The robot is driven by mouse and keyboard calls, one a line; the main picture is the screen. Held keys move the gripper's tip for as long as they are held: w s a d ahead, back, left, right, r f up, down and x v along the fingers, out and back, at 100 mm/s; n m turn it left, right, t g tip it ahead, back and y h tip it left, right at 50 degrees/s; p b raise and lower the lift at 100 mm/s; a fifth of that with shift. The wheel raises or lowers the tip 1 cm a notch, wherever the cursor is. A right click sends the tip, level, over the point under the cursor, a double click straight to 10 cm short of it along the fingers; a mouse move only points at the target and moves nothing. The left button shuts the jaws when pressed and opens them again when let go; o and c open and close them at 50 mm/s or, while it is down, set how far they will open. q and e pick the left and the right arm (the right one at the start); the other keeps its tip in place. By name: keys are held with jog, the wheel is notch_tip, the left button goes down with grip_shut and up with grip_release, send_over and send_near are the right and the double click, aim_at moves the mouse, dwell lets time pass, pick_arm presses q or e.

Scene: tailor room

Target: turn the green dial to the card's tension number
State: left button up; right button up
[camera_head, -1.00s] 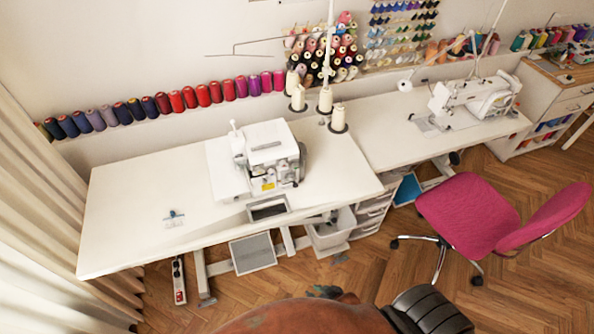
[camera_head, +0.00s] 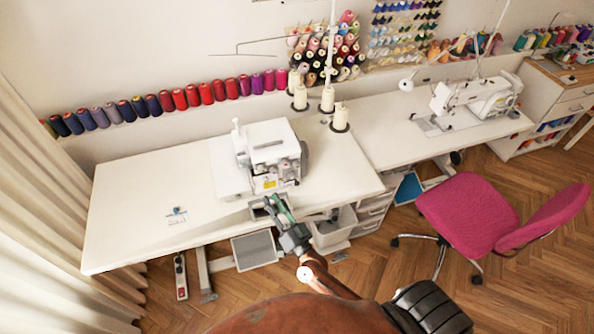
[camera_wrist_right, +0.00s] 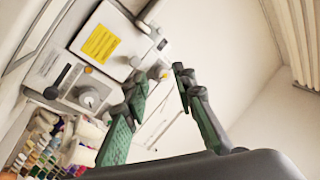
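The white sewing machine (camera_head: 270,155) stands on the left table; its front also shows in the right wrist view, with a yellow label (camera_wrist_right: 100,44) and a pale round knob (camera_wrist_right: 90,97). I cannot make out a green dial in either view. A small pale item with blue marks (camera_head: 176,214) lies on the table to the left; it may be the card, but no number is readable. My right gripper (camera_head: 277,205) is at the table's front edge, just in front of the machine. In the wrist view its green-padded fingers (camera_wrist_right: 160,76) are apart and empty. My left gripper is out of view.
A small dark tray (camera_head: 256,213) is at the table edge, partly behind my right gripper. Thread cones (camera_head: 327,100) stand behind the machine to the right. A pink chair (camera_head: 465,205) stands at the right. The left table (camera_head: 130,195) is mostly clear.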

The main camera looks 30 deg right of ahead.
jog(key=d+r+m+h, duration=0.2)
jog(key=d+m+h, duration=0.3)
jog(key=m+h, duration=0.15)
jog(key=m+g+h, duration=0.3)
jog(key=m+h, duration=0.1)
jog(key=h, duration=0.1)
send_near(297, 167)
jog(key=w, duration=0.1)
jog(key=shift+n, duration=0.25)
jog(key=shift+d+x, duration=0.2)
jog(key=shift+x, duration=3.75)
jog(key=shift+s, duration=0.1)
jog(key=shift+c, duration=0.5)
grip_shut()
